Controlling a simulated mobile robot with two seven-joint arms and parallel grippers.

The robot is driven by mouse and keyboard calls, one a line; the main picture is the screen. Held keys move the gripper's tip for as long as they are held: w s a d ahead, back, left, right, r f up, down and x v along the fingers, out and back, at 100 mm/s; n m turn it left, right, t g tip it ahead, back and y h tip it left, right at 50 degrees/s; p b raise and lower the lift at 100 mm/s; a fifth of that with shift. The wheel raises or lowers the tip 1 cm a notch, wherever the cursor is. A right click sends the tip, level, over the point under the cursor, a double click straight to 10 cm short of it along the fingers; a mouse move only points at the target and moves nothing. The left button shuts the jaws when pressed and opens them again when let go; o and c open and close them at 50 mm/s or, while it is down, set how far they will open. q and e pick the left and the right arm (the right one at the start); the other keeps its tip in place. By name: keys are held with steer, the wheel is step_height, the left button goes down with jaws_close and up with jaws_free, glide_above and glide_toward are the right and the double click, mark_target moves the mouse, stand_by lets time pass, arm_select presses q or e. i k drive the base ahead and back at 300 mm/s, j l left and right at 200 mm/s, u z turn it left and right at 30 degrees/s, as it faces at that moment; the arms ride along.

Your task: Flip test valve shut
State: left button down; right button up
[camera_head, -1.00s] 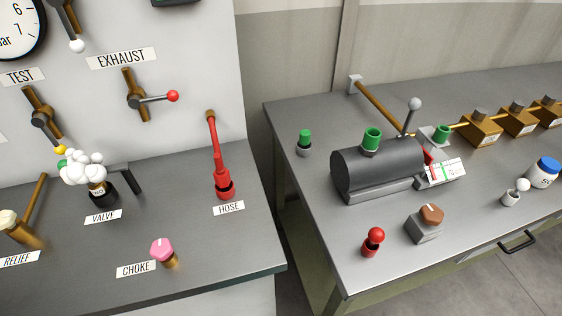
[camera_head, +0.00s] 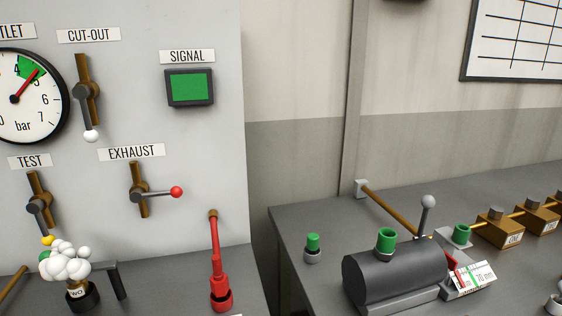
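The test valve (camera_head: 38,205) is on the wall panel at the left, under the TEST label (camera_head: 30,161). Its body is a brass vertical pipe piece. Its grey lever points down and slightly right, ending in a yellow knob (camera_head: 48,240). The knob is just above a white, bubbly foam-like clump (camera_head: 66,262) on the valve fitting (camera_head: 82,296) of the bench. Neither of my grippers is in view.
The exhaust valve (camera_head: 140,190) has a red-knobbed lever pointing right. The cut-out valve (camera_head: 85,92) has its white knob down. The signal screen (camera_head: 190,88) is green. A dark cylinder (camera_head: 395,272) sits on the right table.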

mark_target(35, 206)
steer(key=u, duration=1)
